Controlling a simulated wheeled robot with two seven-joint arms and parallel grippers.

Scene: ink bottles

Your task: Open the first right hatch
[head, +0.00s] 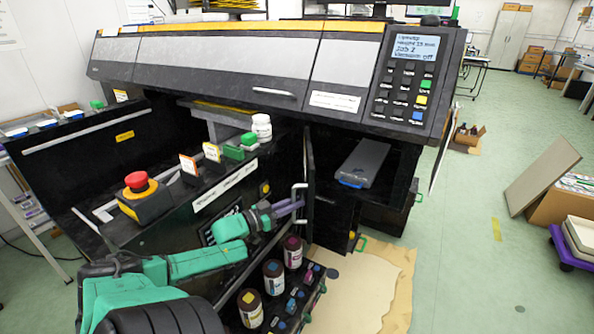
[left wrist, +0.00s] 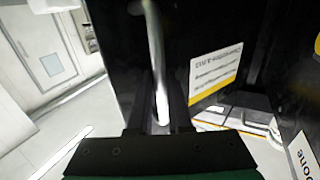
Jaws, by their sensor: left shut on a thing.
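The black hatch (head: 309,180) on the right part of the printer front stands swung out, seen almost edge-on in the head view. Its pale bar handle (head: 299,193) is on the side facing my left gripper (head: 291,208). My left gripper is shut on this handle, its arm coming in from the left. In the left wrist view the handle (left wrist: 158,60) runs down between the two dark fingers, against the black hatch panel (left wrist: 120,60). To the right of the hatch, the opening shows a grey cartridge-like box (head: 364,162) with a blue end. My right gripper is not in view.
A red emergency button (head: 136,181) sits on the printer ledge behind my left arm. Several ink bottles (head: 273,275) stand in a black rack below the gripper. Cardboard (head: 365,290) lies on the floor before the opening.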

